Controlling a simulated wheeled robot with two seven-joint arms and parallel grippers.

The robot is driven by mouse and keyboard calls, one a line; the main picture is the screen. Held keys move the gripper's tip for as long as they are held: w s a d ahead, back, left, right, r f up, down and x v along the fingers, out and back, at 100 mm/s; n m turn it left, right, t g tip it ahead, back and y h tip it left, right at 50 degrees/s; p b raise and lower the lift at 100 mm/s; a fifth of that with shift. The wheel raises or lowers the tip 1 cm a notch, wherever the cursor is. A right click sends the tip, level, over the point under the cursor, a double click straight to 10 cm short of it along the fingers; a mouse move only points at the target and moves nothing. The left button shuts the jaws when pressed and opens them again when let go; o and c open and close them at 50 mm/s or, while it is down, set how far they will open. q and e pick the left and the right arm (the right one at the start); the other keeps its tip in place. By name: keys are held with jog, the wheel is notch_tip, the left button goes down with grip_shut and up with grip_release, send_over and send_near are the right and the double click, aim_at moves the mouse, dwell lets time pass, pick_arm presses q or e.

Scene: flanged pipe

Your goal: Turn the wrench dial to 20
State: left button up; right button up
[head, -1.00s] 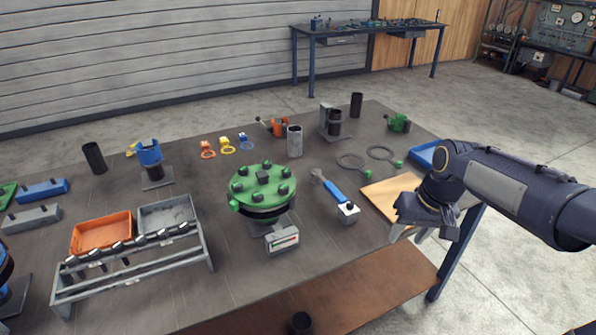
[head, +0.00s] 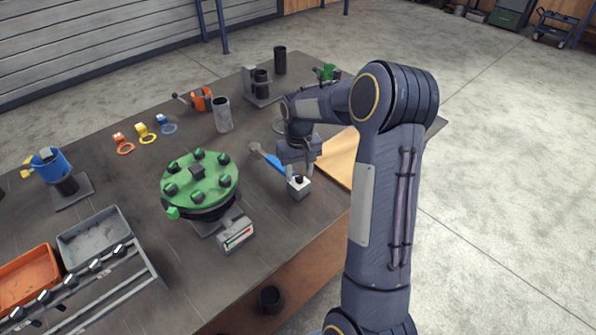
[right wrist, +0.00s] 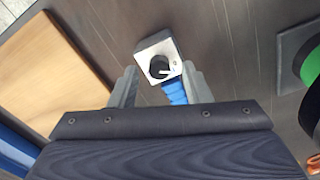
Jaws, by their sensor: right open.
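The wrench (head: 271,162) lies on the dark table, with a grey open-ended head, a blue handle and a pale box with a black dial knob (head: 298,180) at its near end. My right gripper (head: 302,166) is just above the wrench, pointing down. In the right wrist view its fingers (right wrist: 160,76) are open, one on each side of the blue handle (right wrist: 175,92), with the dial box (right wrist: 146,48) just beyond the tips. The knob (right wrist: 160,67) carries a white mark, but the numbers are too small to read. My left gripper is not in view.
A green flange with several bolts (head: 213,180) stands left of the wrench, with a small gauge box (head: 236,234) in front. A wooden board (head: 335,155) lies to the right. A grey cylinder (head: 222,115) stands behind. Bare table separates flange and wrench.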

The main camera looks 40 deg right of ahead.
jog(key=shift+s+f, duration=0.1)
jog(key=shift+f, duration=0.4)
jog(key=shift+c, duration=0.3)
grip_shut()
jog(key=shift+m, duration=0.4)
jog(key=m, duration=0.2)
jog(key=shift+m+b, duration=0.3)
jog(key=shift+m, duration=2.2)
